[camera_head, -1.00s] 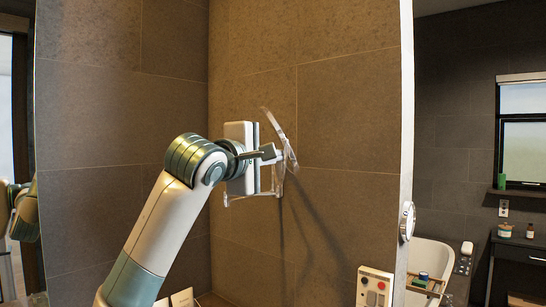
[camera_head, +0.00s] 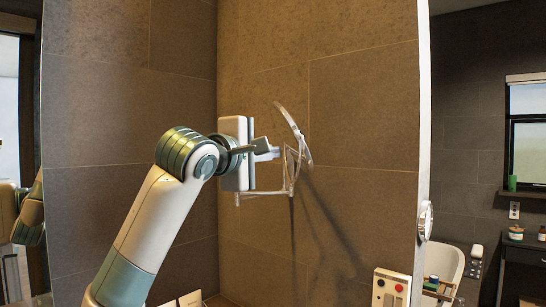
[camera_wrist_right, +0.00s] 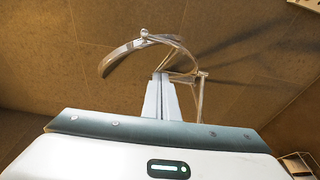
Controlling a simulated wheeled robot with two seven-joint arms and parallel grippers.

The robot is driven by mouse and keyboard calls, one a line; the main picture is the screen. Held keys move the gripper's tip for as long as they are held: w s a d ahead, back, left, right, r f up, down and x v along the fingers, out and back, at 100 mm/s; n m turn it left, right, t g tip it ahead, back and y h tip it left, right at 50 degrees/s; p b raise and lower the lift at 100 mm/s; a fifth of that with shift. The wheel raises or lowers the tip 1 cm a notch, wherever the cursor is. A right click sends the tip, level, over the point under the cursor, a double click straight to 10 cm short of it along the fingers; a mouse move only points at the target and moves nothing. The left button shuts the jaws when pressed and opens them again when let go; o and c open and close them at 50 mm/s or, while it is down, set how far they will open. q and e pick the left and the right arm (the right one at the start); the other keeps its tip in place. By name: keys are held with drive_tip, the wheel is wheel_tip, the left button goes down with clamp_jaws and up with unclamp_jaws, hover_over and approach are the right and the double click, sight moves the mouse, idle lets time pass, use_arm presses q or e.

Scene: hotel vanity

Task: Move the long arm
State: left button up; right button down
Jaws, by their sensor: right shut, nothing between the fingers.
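A wall-mounted round mirror (camera_head: 293,132) shows nearly edge-on, tilted, in the head view. Its thin metal long arm (camera_head: 264,194) runs below my right gripper and joins an upright bracket behind the mirror. The wall end of the arm is hidden behind my gripper body. My right gripper (camera_head: 274,153) is shut and empty, its tips close to the bracket. I cannot tell whether they touch it. In the right wrist view the shut fingers (camera_wrist_right: 162,92) point at the bracket, with the curved mirror rim (camera_wrist_right: 118,58) to the left and the long arm (camera_wrist_right: 200,95) to the right. My left gripper is out of view.
A dark tiled wall (camera_head: 365,120) stands behind the mirror. A white panel with buttons (camera_head: 391,288) is at the lower right. A small round fitting (camera_head: 425,221) sits on the pale wall edge. A bathtub (camera_head: 443,263) is beyond it. Space right of the mirror is free.

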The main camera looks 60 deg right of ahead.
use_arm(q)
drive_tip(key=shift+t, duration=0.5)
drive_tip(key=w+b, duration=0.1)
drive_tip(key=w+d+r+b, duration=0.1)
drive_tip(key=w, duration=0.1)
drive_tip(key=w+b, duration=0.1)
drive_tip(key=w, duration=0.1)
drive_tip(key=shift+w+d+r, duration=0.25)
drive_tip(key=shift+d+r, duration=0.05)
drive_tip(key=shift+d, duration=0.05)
use_arm(e)
drive_tip(key=s+a, duration=0.5)
drive_tip(key=a, duration=0.3)
drive_tip(key=shift+a, duration=0.3)
